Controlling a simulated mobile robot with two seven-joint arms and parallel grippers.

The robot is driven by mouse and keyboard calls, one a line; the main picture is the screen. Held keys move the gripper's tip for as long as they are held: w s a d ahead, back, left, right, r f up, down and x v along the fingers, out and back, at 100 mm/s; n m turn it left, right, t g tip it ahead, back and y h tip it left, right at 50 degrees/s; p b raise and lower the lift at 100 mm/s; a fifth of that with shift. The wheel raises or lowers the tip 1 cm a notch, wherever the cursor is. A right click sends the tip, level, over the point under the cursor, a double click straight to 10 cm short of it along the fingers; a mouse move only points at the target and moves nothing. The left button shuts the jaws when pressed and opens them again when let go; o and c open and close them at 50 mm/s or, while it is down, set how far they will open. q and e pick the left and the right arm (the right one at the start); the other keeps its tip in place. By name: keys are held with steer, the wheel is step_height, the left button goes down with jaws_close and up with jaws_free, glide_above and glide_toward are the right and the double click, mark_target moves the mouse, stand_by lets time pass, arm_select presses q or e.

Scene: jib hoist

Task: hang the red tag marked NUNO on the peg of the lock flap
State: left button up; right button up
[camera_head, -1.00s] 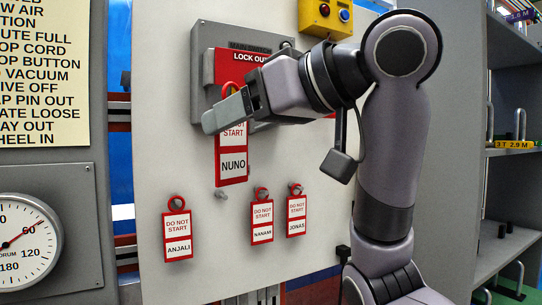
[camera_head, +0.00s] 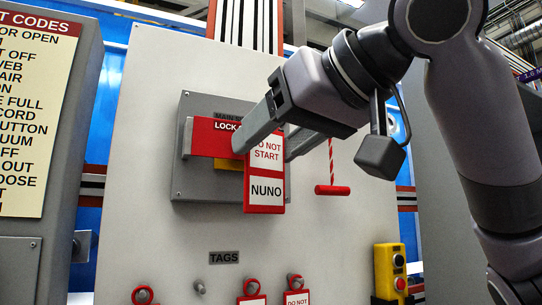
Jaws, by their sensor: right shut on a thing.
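The red-edged NUNO tag (camera_head: 266,192) hangs face-out from my right gripper (camera_head: 264,146), which is shut on its upper part. The tag's ring is hidden behind the fingers. The red lock flap (camera_head: 207,138), partly reading LOCK, is on the grey main switch box (camera_head: 184,182). The gripper and tag cover the right part of the flap, and its peg is hidden. I cannot tell whether the tag touches the flap. My left gripper is out of view.
Below, a TAGS label (camera_head: 223,257) sits above a row of pegs. One peg (camera_head: 199,287) is bare; others carry red-ringed tags (camera_head: 143,295). A red pull handle (camera_head: 332,190) hangs on a cord right of the box. A yellow button box (camera_head: 390,270) is at lower right.

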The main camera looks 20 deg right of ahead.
steer(key=shift+w+d, duration=0.1)
steer(key=shift+w, duration=0.95)
steer(key=w+f+p, duration=0.1)
steer(key=w+p, duration=0.1)
steer(key=w, duration=0.5)
steer(key=shift+w+a+p, duration=0.2)
steer(key=shift+w+p, duration=0.1)
stand_by(0.4)
steer(key=o, duration=1.1)
